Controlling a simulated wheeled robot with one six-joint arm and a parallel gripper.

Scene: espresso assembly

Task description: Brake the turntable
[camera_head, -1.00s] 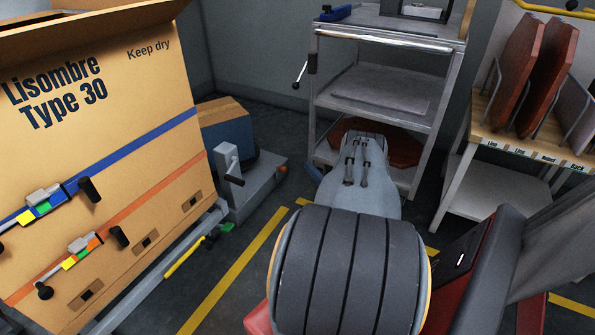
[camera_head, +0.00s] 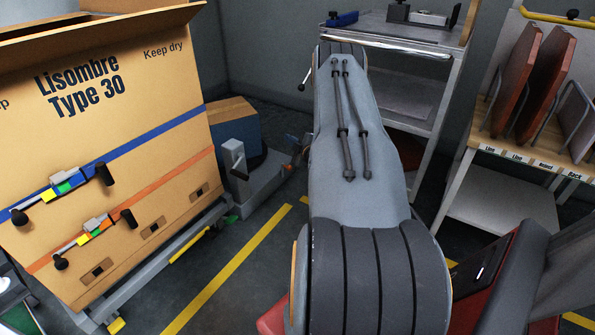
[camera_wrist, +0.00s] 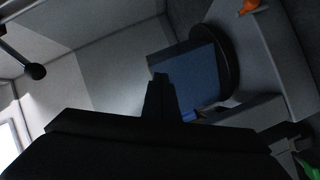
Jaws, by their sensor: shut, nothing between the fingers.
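A low grey stand (camera_head: 262,187) on the floor carries a blue box with a cardboard-coloured top (camera_head: 234,125). In the wrist view the blue box (camera_wrist: 198,75) rests against a round dark disc (camera_wrist: 222,62), which appears to be the turntable. An orange knob (camera_wrist: 250,6) shows on the grey base (camera_wrist: 270,65). It also shows in the head view (camera_head: 287,168). A grey post with a crank handle (camera_head: 235,160) stands at the front. My gripper (camera_wrist: 159,82) is shut and empty, apart from the box and disc. In the head view my arm hides most of it.
A metal cart (camera_head: 400,42) with a black-knobbed lever (camera_head: 302,86) stands behind my arm. A rack of panels (camera_head: 520,150) is right. Yellow-striped floor lies between.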

